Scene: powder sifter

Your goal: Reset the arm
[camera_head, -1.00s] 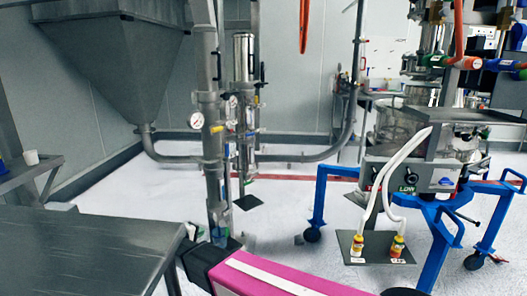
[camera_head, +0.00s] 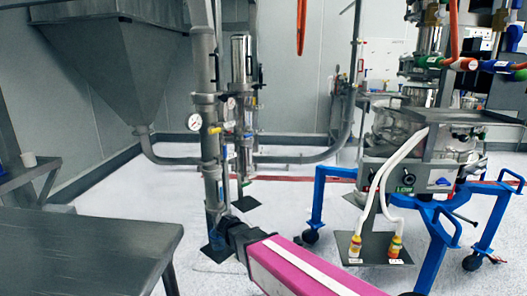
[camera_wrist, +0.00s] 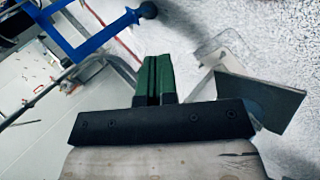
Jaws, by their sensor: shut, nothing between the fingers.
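My arm (camera_head: 295,265) reaches in from the bottom of the head view, with a pink link and a black wrist part (camera_head: 243,236). The wrist part lies right of the grey table's edge, in front of the vertical pipe's foot. The gripper's fingers cannot be made out in the head view. In the wrist view my gripper (camera_wrist: 153,64) shows two green fingers side by side, shut with nothing between them. Beyond them is the speckled floor.
A dark grey table (camera_head: 80,240) fills the lower left. A steel pipe column (camera_head: 208,130) stands just behind my wrist. A sifter on a blue wheeled frame (camera_head: 318,200) stands at right, with a dark plate (camera_head: 374,260) low in front.

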